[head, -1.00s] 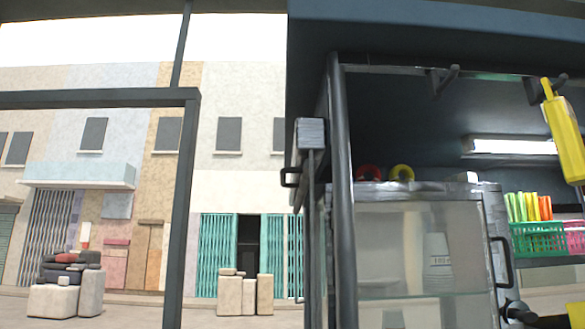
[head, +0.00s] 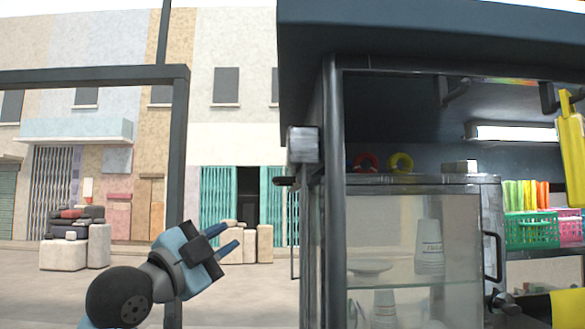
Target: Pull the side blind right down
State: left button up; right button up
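The rolled-up side blind (head: 303,144) shows end-on as a grey roll high on the left side of the stall, beside the dark corner post. A short dark handle (head: 286,181) sticks out to the left just below it. My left gripper (head: 232,238) is at lower centre-left, its two blue fingers apart with nothing between them. In the picture it is below and left of the handle and apart from it.
The dark corner post (head: 336,210) and a glass cabinet (head: 415,260) holding cups stand right of the blind. Green basket (head: 531,230) and a yellow hanging object (head: 570,150) are farther right. A dark frame post (head: 177,150) stands left. Open street lies behind.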

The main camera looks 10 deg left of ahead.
pick_arm(q)
jog(key=shift+m+h, duration=0.5)
jog(key=shift+m, duration=0.1)
jog(key=w+d+r+p, duration=0.1)
jog(key=w+r, duration=0.2)
jog(key=w+d+r+p, duration=0.1)
jog(key=w+d+r, duration=0.1)
jog(key=w+r, duration=0.1)
jog(key=w+d+r+p, duration=0.1)
jog(key=w+d+r, duration=0.1)
jog(key=w+r, duration=0.1)
jog(key=shift+p+x, duration=0.3)
jog(key=shift+x, duration=0.5)
jog(key=shift+w, duration=0.15)
jog(key=shift+c, duration=0.4)
grip_shut()
